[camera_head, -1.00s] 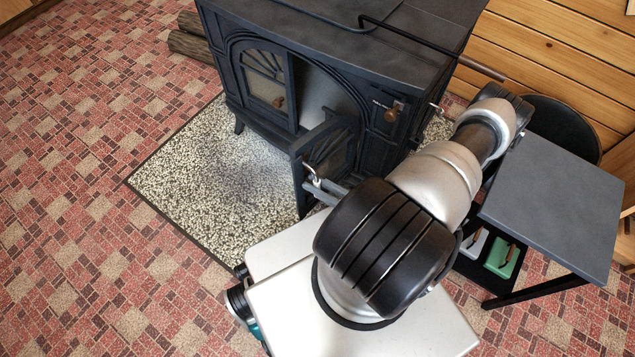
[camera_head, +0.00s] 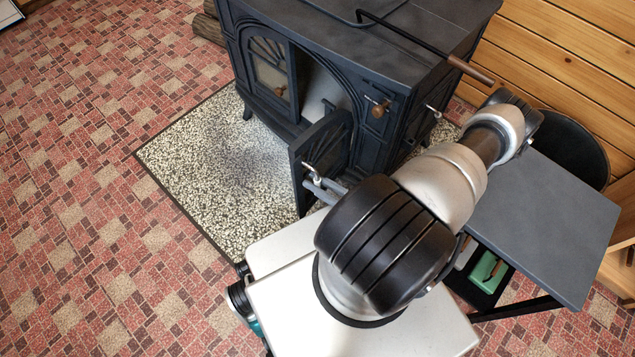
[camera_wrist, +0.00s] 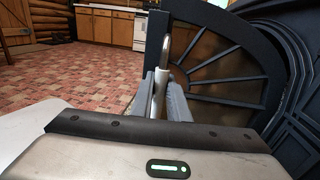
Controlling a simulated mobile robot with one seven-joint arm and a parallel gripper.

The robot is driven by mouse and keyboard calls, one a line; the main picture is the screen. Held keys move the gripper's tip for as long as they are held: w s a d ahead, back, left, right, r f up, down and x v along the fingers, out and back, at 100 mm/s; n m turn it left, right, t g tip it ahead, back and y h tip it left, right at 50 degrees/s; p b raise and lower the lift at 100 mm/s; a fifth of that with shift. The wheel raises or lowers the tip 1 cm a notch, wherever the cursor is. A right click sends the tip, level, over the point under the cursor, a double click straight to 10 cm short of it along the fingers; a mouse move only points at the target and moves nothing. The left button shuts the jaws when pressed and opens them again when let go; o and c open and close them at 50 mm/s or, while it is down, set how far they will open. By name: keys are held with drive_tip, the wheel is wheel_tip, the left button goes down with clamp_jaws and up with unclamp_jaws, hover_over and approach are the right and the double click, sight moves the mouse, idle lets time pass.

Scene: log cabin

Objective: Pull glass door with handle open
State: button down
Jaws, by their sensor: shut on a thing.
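The black stove (camera_head: 345,45) has two glass doors with arched bars. Its left door (camera_head: 268,75) is shut, with a small brown knob. Its right glass door (camera_head: 328,140) stands swung out from the stove front. In the wrist view this door (camera_wrist: 235,62) fills the right side, its fan of bars over dark glass. My gripper (camera_head: 318,187) is at the door's free edge. In the wrist view my gripper (camera_wrist: 160,98) has its fingers on both sides of the pale metal handle (camera_wrist: 160,88), shut on it. The fingers hide part of the handle.
A grey side table (camera_head: 545,215) and a dark round seat (camera_head: 575,140) are right of my arm. A speckled hearth pad (camera_head: 200,160) lies before the stove. Tiled floor (camera_head: 80,200) is clear at left. Kitchen cabinets (camera_wrist: 105,28) stand far off.

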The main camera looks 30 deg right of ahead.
drive_tip(key=shift+s+f, duration=0.1)
idle(0.3)
drive_tip(key=c, duration=1.7)
unclamp_jaws()
drive_tip(key=p+v, duration=0.1)
drive_tip(key=v, duration=1.6)
drive_tip(key=shift+s+d, duration=0.1)
drive_tip(key=shift+s, duration=0.1)
